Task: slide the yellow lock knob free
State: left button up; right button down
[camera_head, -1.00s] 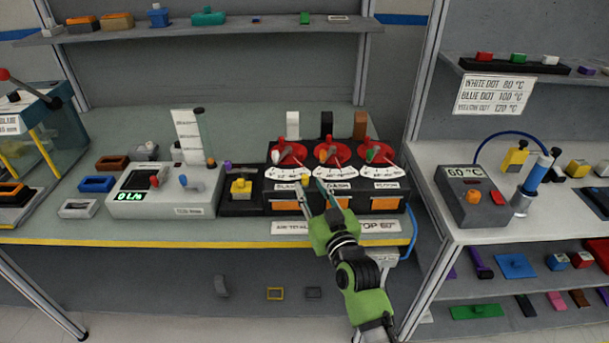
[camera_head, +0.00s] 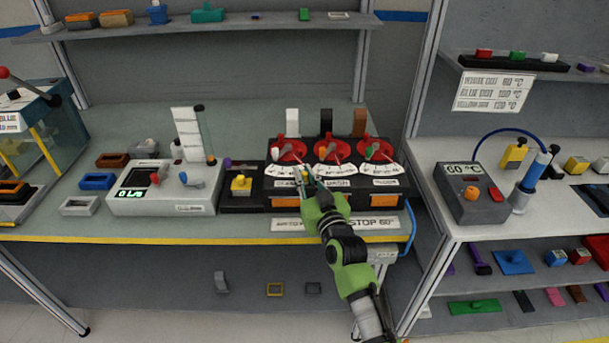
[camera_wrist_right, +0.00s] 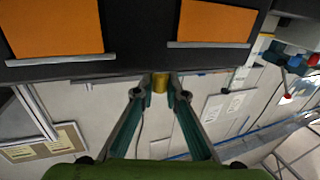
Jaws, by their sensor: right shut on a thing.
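The dashboard module (camera_head: 376,203) is a black housing with orange panels, white scales and red dials, in the middle of the bench. My right gripper (camera_head: 305,176) reaches over its front, at the left dial's scale. In the right wrist view the right gripper (camera_wrist_right: 160,84) has its fingertips closed on a small yellow lock knob (camera_wrist_right: 160,78), at the edge of the black housing between two orange panels. In the head view the gripper largely hides that knob. My left gripper is not in view.
A black box with another yellow knob (camera_head: 240,183) stands just left of the module. A white device with a display (camera_head: 166,192) is further left. A grey 60 °C unit (camera_head: 474,195) stands on the right bench. The bench's yellow front edge (camera_head: 150,239) is clear.

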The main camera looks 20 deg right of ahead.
aim_at(323, 176)
jog(key=d, duration=0.2)
jog(key=s+d, duration=0.1)
jog(key=d, duration=0.1)
jog(key=shift+s+d, duration=0.1)
jog(key=shift+d, duration=0.05)
jog(key=c, duration=2)
grip_release()
jog(key=shift+d, duration=0.15)
jog(key=shift+s, duration=0.25)
jog(key=s, duration=1.1)
jog(key=shift+s+d, duration=0.15)
jog(key=shift+s, duration=0.15)
